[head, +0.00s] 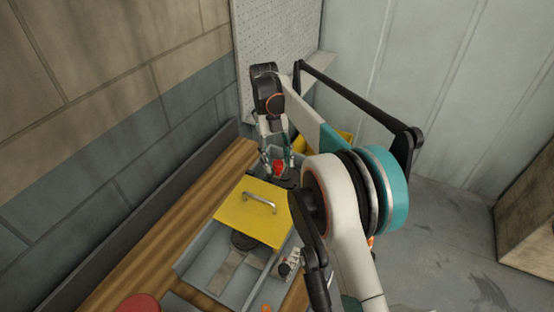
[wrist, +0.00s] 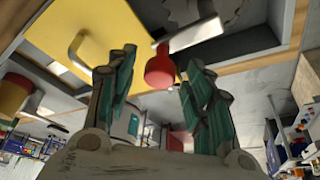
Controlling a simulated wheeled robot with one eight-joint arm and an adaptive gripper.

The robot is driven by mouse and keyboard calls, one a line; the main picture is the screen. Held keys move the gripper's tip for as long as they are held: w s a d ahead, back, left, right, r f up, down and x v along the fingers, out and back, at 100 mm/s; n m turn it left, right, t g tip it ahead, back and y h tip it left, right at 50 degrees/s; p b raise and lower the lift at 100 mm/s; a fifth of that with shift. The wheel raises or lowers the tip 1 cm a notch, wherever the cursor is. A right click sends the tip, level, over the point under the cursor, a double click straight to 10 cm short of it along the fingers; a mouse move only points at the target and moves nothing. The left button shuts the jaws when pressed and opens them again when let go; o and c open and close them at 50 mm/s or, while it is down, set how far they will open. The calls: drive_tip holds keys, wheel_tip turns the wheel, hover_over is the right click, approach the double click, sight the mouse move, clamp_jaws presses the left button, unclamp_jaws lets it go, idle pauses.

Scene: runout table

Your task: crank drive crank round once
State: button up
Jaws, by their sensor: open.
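The drive crank shows in the wrist view as a red knob (wrist: 160,68) on a pale grey crank arm (wrist: 188,34). In the head view the red knob (head: 278,168) is small and partly hidden by my gripper (head: 275,160). My gripper is open. In the wrist view its two green-padded fingers (wrist: 158,82) stand left and right of the knob, with gaps visible on both sides. I cannot tell how deep the knob sits between the fingertips. The crank's hub is not clearly visible.
A yellow lid (head: 240,222) with a metal handle (head: 259,202) lies on a grey tray (head: 196,262) just in front of the crank. A wooden bench (head: 133,265) runs along the wall. A perforated panel (head: 275,40) stands behind.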

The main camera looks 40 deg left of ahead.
sight(279, 161)
wheel_tip(279, 161, up, 10)
idle(0.5)
drive_tip(key=shift+f, duration=0.1)
drive_tip(key=shift+c, duration=0.2)
drive_tip(key=c, duration=0.4)
drive_tip(key=shift+w+d+f, duration=0.1)
drive_tip(key=shift+w, duration=0.1)
drive_tip(key=c, duration=0.5)
drive_tip(key=w+d+f+n+y, duration=0.2)
drive_tip(key=d+n+y, duration=0.1)
drive_tip(key=w+d+f+n+y, duration=0.1)
drive_tip(key=d+n, duration=0.1)
drive_tip(key=shift+w+d+f, duration=0.1)
drive_tip(key=shift+d+f, duration=0.05)
drive_tip(key=shift+d, duration=0.05)
clamp_jaws()
drive_tip(key=s+d+f+n+y, duration=0.1)
drive_tip(key=d+n+y, duration=0.3)
drive_tip(key=d, duration=0.3)
drive_tip(key=s+a+f+b, duration=0.2)
drive_tip(key=a+f, duration=0.5)
drive_tip(key=f, duration=0.2)
drive_tip(key=shift+s+f+t, duration=0.25)
drive_tip(key=shift+f+t, duration=0.05)
drive_tip(key=shift+f, duration=0.1)
